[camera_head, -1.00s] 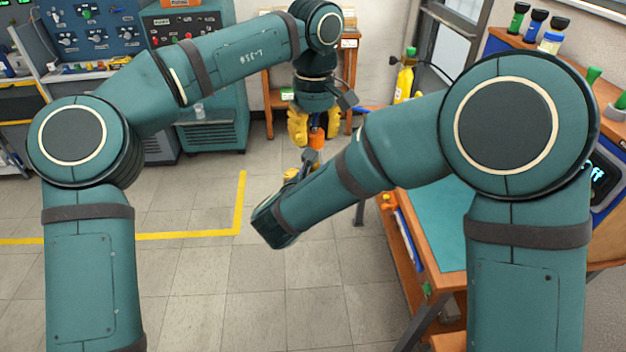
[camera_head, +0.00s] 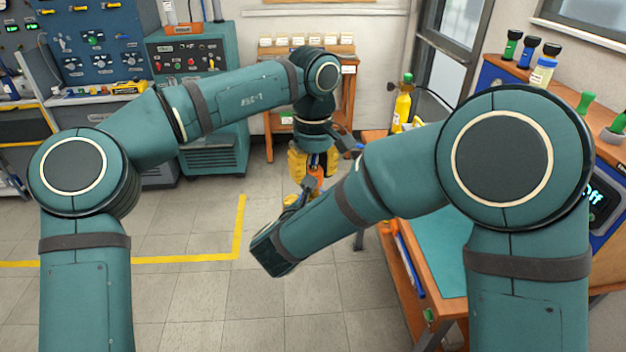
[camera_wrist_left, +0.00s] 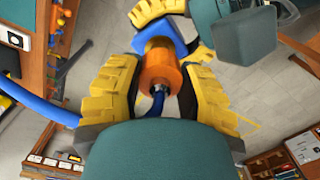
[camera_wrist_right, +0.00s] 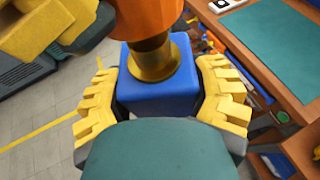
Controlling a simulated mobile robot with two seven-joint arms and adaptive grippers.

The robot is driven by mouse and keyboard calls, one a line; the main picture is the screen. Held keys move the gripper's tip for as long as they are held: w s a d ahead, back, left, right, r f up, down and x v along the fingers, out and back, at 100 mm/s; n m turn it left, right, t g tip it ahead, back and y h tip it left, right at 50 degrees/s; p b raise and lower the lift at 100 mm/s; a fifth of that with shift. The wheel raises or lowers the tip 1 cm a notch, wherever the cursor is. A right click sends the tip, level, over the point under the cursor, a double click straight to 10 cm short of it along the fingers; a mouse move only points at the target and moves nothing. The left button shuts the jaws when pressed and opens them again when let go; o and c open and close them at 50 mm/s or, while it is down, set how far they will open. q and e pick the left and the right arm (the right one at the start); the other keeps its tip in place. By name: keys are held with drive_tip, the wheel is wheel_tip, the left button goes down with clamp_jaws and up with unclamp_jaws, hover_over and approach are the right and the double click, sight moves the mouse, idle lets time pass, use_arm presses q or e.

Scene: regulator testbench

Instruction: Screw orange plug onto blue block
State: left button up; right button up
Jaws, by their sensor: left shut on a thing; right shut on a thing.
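The orange plug (camera_wrist_left: 161,72) has a brass collar and a blue hose at its other end. My left gripper (camera_wrist_left: 160,90) is shut on the plug, with yellow fingers on both sides. The blue block (camera_wrist_right: 155,97) sits between the yellow fingers of my right gripper (camera_wrist_right: 163,100), which is shut on it. In the right wrist view the plug (camera_wrist_right: 148,18) stands over the block, its brass collar at the top face. I cannot tell whether its thread is engaged. In the head view the plug (camera_head: 314,182) shows small between both grippers; the right forearm partly hides the right gripper.
A workbench with a green mat (camera_head: 432,235) stands at right. A yellow bottle (camera_head: 402,105) is behind it. A teal cabinet (camera_head: 205,150) and a control panel (camera_head: 85,45) stand at the back left. The tiled floor (camera_head: 190,300) is open at front left.

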use_arm(q)
drive_tip(key=shift+f, duration=0.1)
drive_tip(key=shift+f, duration=0.85)
drive_tip(key=shift+f, duration=0.5)
